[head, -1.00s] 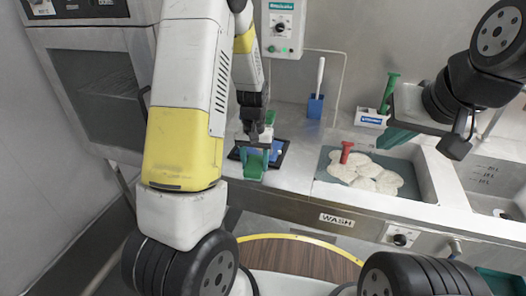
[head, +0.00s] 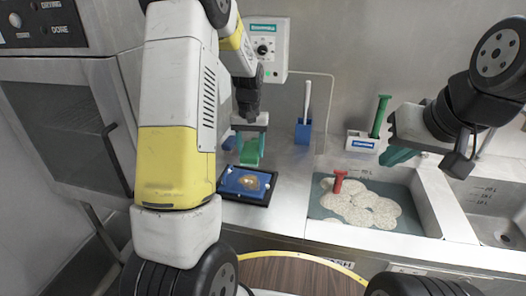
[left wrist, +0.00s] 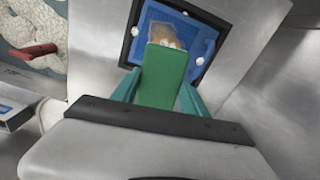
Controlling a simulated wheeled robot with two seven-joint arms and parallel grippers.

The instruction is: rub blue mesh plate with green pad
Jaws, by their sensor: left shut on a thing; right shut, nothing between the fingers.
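The blue mesh plate (head: 229,183) lies in a black frame on the steel counter, with a tan-brown patch in its middle. It also shows in the left wrist view (left wrist: 205,32), partly covered by the pad. My left gripper (head: 248,152) is shut on the green pad (left wrist: 162,78), whose flat green face shows between the teal fingers. In the head view the pad appears just behind and above the plate's far edge. Whether it touches the plate cannot be told. My right gripper (head: 396,155) is shut and empty, above the sink's back edge.
A sink (head: 428,205) holds pale round pieces and a red-handled tool (head: 338,181). Behind stand a blue holder (head: 303,131) with a white-handled tool and a white holder (head: 361,141) with a green-handled tool (head: 380,116). A control box (head: 265,50) hangs on the wall.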

